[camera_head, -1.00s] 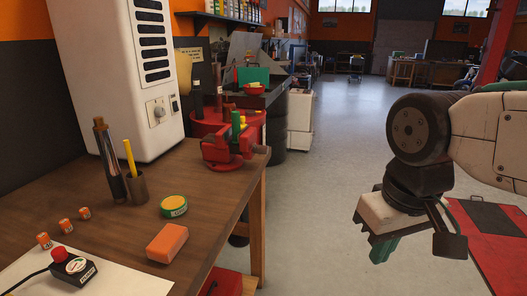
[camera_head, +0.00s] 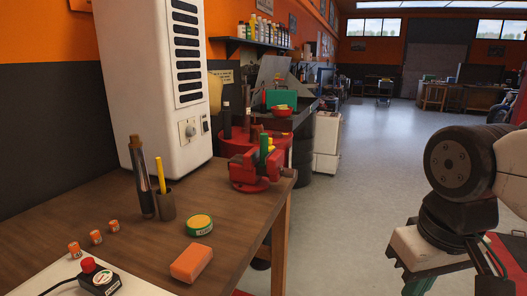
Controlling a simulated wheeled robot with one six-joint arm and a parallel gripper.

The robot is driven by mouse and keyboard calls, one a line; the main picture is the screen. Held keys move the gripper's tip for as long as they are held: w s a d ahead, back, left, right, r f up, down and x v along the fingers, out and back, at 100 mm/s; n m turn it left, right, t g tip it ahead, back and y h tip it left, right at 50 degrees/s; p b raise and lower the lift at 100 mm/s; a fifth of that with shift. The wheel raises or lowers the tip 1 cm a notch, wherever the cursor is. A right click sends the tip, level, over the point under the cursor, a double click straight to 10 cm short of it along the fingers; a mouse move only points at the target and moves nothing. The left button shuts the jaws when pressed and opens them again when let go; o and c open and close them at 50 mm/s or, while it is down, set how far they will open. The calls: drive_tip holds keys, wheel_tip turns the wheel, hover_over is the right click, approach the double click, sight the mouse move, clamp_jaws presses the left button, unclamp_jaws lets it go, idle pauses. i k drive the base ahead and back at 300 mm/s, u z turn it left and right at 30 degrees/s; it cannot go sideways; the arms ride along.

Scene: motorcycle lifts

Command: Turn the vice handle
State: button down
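The red vice (camera_head: 250,183) is fixed near the right edge of the wooden workbench (camera_head: 110,203). A green upright piece (camera_head: 263,150) and a bit of yellow show at its jaws. The vice handle is too small to make out clearly. My gripper (camera_head: 440,282) hangs at the lower right, over the floor, well to the right of the vice and apart from it. It points down, and its green fingertips are cut off by the bottom edge, so its opening cannot be judged.
A white cabinet (camera_head: 150,90) stands behind. Clear floor (camera_head: 355,175) lies right of the bench.

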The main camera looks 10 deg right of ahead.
sight(288, 173)
drive_tip(key=z, duration=0.5)
drive_tip(key=k, duration=1.15)
drive_tip(key=u, duration=0.6)
drive_tip(key=i, duration=1.5)
drive_tip(key=z, duration=0.35)
